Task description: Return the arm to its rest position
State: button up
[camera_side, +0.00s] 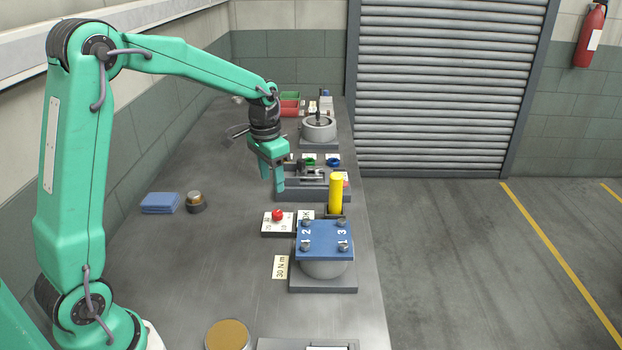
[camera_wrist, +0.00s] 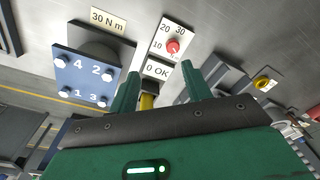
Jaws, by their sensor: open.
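My green arm reaches out over the grey workbench (camera_side: 200,270) in the side view. My gripper (camera_side: 272,186) points down above the bench, left of the grey fixture with the yellow cylinder in front of it. In the wrist view my gripper (camera_wrist: 162,88) shows two green fingers spread apart with nothing held between them. The yellow cylinder (camera_side: 336,194) stands upright near the gripper in the side view; in the wrist view a yellow part (camera_wrist: 147,101) shows behind the fingers.
A blue numbered plate (camera_side: 325,240) with bolts sits on a grey pump body. A panel with a red knob (camera_side: 277,215) stands beside it. A blue cloth (camera_side: 160,203) and small round pot (camera_side: 195,203) lie left. A grey pump (camera_side: 319,130) stands farther back. The left front bench is mostly clear.

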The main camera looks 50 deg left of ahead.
jog(key=s+d+r+t, duration=0.2)
jog(key=s+d+r, duration=0.2)
jog(key=s, duration=0.7)
jog(key=s+d+r+n+t, duration=0.1)
jog(key=s+d+r, duration=0.3)
jog(key=s, duration=0.7)
jog(key=shift+d+r+t, duration=0.3)
jog(key=shift+d+t, duration=0.4)
jog(key=shift+t, duration=0.2)
